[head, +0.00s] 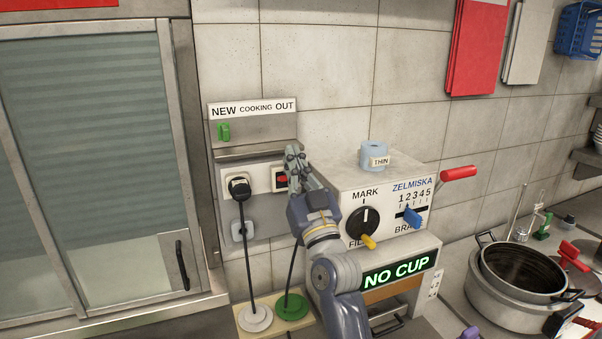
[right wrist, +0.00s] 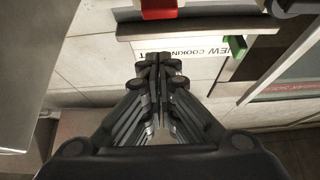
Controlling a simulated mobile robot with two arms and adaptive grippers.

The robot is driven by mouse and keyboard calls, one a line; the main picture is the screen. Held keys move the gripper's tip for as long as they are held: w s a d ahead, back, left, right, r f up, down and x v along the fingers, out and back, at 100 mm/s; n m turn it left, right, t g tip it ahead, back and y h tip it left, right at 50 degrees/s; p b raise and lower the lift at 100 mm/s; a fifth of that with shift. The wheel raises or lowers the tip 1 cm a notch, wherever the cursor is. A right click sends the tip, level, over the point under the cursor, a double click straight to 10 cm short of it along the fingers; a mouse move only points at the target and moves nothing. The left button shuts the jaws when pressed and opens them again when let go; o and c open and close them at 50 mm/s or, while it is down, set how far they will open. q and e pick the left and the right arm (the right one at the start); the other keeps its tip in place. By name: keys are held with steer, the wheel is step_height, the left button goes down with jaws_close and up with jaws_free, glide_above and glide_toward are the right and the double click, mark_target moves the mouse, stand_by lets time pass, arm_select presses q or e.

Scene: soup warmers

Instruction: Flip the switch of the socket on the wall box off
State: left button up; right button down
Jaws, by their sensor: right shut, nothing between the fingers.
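A metal wall box (head: 255,150) is fixed to the tiled wall under a label reading "NEW COOKING OUT". A white socket (head: 239,186) on its lower part holds a black plug with a cord. A red switch (head: 281,180) in a dark frame sits to the right of the socket; it also shows at the top of the right wrist view (right wrist: 158,9). Whether it is on or off I cannot tell. My right gripper (head: 292,156) is shut and empty, just right of the red switch and partly overlapping its edge. Its closed fingertips (right wrist: 159,60) point toward the box. My left gripper is out of view.
A green switch (head: 224,131) is on the upper box. A grey machine (head: 390,180) with dials and a red handle stands close right of my arm. A glass-fronted cabinet (head: 95,150) is at left. A green disc (head: 291,307) and a white disc (head: 255,318) with cords lie below.

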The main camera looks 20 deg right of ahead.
mark_target(283, 177)
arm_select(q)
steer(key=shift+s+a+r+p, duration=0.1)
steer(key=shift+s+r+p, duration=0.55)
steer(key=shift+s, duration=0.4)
arm_select(e)
steer(key=f, duration=0.1)
steer(key=w+f, duration=0.1)
steer(key=f, duration=0.1)
steer(key=shift+f, duration=0.1)
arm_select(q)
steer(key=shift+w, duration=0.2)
